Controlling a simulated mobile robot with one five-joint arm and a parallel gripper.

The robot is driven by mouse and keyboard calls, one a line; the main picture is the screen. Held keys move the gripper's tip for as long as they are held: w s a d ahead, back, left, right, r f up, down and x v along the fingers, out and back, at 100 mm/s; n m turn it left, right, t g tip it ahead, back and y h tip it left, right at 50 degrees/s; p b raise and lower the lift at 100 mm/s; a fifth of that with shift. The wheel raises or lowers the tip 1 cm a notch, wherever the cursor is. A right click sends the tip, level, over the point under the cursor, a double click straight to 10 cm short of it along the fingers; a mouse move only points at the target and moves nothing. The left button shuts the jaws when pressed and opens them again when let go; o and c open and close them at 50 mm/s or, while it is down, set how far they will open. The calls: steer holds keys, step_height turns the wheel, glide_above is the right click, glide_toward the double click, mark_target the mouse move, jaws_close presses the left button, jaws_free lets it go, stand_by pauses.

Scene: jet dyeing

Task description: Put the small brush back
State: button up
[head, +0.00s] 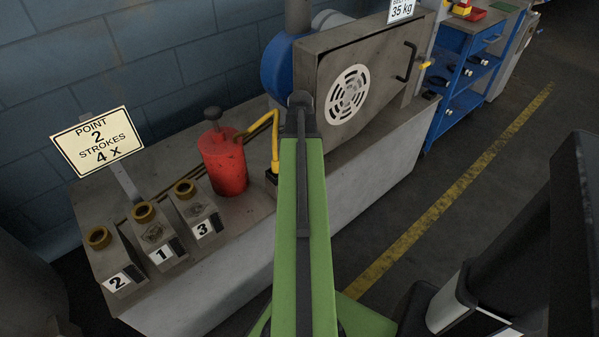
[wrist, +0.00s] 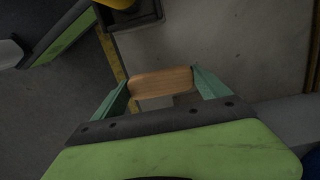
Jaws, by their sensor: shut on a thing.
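In the wrist view, my gripper (wrist: 161,76) has its two green fingers closed on the ends of a flat wooden piece (wrist: 160,84), which I take as the small brush. A small greyish part shows at its lower edge; its bristles are not clearly visible. The brush is held over a grey surface. In the head view my green arm hides the gripper and brush.
A grey bench holds a red can (head: 222,160), a yellow bent pipe (head: 274,140), numbered blocks (head: 160,246) and a sign (head: 97,141). A grey machine (head: 375,70) with a round vent stands behind. A blue cart (head: 463,80) is at the back right.

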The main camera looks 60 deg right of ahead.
steer(key=shift+f+b, duration=0.85)
steer(key=shift+f, duration=0.65)
steer(key=o, duration=1.3)
steer(key=shift+r, duration=0.1)
steer(key=shift+r, duration=0.15)
step_height(320, 180, up, 12)
steer(key=p, duration=1.2)
